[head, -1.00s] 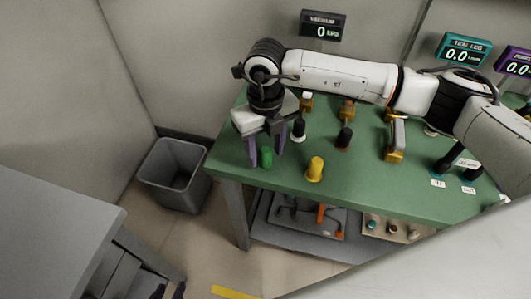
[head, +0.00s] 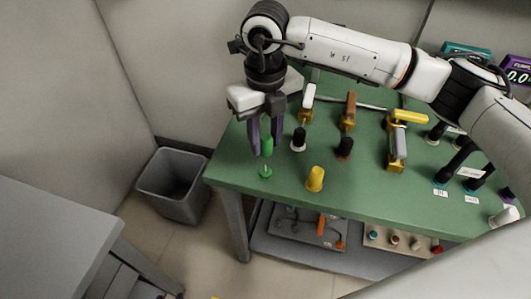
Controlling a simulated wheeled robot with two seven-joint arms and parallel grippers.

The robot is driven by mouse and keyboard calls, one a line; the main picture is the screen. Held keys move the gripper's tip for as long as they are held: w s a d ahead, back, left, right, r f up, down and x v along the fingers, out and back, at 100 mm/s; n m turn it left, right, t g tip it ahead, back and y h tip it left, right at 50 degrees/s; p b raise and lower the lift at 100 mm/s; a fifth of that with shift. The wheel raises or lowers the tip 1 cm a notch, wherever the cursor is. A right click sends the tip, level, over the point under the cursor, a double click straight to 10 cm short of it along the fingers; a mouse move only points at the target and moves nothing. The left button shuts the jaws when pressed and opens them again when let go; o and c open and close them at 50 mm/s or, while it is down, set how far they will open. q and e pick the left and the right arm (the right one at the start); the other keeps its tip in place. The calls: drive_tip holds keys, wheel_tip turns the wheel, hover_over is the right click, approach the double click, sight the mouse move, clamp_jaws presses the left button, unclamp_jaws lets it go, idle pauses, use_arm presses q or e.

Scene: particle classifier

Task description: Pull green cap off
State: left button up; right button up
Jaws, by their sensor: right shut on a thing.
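My right gripper (head: 266,146) points down over the table's front left corner, its two purple fingers shut on the green cap (head: 267,145). The cap is upright, partly hidden between the fingers. A green stub with a flat base (head: 265,172) stands on the table just below it, and a small gap seems to show between cap and stub.
A grey bin (head: 173,184) is on the floor to the left. The table's front edge is close to the gripper.

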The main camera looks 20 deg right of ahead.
sight(265, 137)
drive_tip(key=shift+r, duration=1.4)
drive_tip(key=shift+r, duration=0.1)
drive_tip(key=shift+r+p, duration=1.25)
drive_tip(key=shift+r, duration=0.95)
drive_tip(key=shift+r+p, duration=0.5)
drive_tip(key=shift+r, duration=0.95)
